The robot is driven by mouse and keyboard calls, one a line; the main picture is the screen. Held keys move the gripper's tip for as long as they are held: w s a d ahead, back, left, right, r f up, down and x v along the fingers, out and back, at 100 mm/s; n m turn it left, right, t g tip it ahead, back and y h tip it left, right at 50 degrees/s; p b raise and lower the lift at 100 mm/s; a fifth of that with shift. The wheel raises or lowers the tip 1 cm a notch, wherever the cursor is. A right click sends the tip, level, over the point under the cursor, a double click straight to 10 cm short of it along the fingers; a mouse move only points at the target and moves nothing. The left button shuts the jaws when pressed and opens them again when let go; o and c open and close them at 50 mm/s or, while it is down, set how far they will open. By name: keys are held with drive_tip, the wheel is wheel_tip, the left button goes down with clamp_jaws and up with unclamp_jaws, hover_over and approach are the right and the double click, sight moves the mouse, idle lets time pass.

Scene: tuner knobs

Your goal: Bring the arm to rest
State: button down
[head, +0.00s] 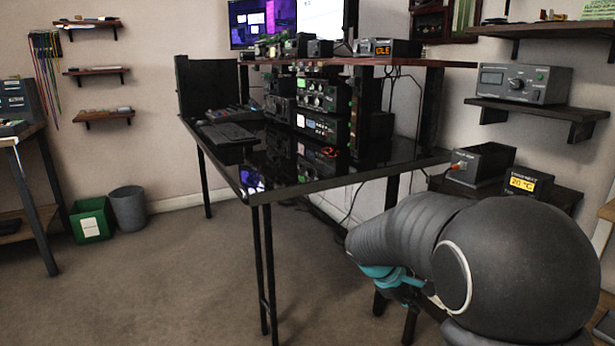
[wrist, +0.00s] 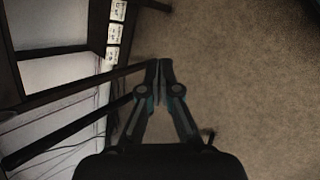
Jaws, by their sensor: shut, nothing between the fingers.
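My gripper (wrist: 160,68) points down over the carpet in the wrist view. Its two fingers meet at the tips, with nothing between them. In the head view my grey arm fills the lower right and hides most of the gripper; only a teal part shows beneath it. The arm is folded in front of the right end of the black desk (head: 330,185). I cannot tell from the head view how far it is from the desk's edge.
Radio units with knobs (head: 318,95) stand on the desk. Bins (head: 128,208) stand at the left. The carpet (head: 150,290) at front left is clear.

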drive_tip(key=s+a+r+m+t+y, duration=0.1)
drive_tip(key=s+a+r+m+y, duration=0.1)
drive_tip(key=s, duration=0.6)
drive_tip(key=s+a+r+m+t+y+p, duration=0.1)
drive_tip(key=s+a+r+m+y, duration=0.1)
drive_tip(key=s, duration=0.7)
drive_tip(key=s+a+r+m+t+y, duration=0.2)
drive_tip(key=s+r, duration=0.4)
drive_tip(key=s, duration=0.3)
drive_tip(key=a+m+y, duration=0.1)
drive_tip(key=a+m, duration=0.1)
drive_tip(key=shift+a+r+m+p, duration=0.2)
drive_tip(key=shift+r+m+p, duration=0.1)
drive_tip(key=shift+m+p, duration=0.1)
drive_tip(key=shift+s, duration=0.1)
